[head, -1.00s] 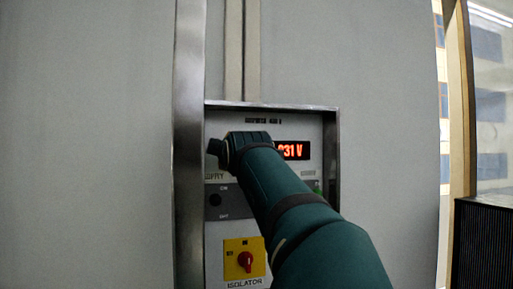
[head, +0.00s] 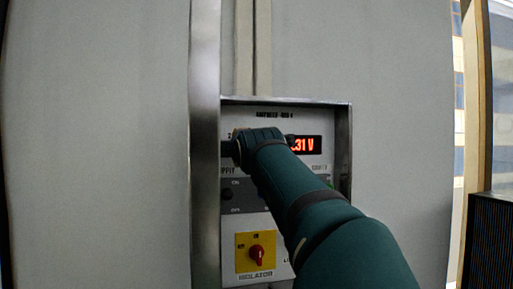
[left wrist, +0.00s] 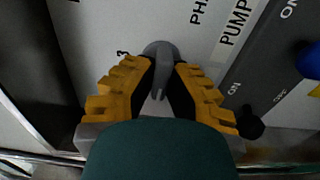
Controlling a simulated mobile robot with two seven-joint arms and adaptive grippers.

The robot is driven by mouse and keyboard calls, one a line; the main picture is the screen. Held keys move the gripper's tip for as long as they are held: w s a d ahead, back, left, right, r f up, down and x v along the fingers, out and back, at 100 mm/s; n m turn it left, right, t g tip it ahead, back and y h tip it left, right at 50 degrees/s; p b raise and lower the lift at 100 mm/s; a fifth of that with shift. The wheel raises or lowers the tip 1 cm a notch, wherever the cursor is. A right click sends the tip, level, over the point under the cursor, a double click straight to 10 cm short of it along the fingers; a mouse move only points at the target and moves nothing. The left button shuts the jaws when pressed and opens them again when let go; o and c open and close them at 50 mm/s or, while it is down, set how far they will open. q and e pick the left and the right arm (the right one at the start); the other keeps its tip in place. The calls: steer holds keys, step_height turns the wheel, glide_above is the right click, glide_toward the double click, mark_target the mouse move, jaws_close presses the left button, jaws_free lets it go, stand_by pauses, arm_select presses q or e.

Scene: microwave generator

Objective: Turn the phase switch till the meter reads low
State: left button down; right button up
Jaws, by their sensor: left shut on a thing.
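The phase switch (left wrist: 160,60) is a round grey knob with a bar handle, on a pale panel in the left wrist view. A "3" mark is beside it. My left gripper (left wrist: 163,88) has its yellow-and-black fingers shut on the switch's handle. In the head view my left gripper (head: 234,148) is at the panel's upper left and hides the switch. The meter (head: 306,145) shows red digits ending in "31 V"; its left end is covered by my arm. My right gripper is in neither view.
A red rotary isolator (head: 256,252) on a yellow plate is low on the panel. A dark strip with a black knob (head: 227,194) lies above it. A metal frame (head: 343,150) edges the panel, and a vertical metal post (head: 204,150) stands at its left.

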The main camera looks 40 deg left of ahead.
arm_select(q)
steer(key=c, duration=1)
jaws_free()
steer(key=shift+w, duration=0.1)
steer(key=v, duration=1.2)
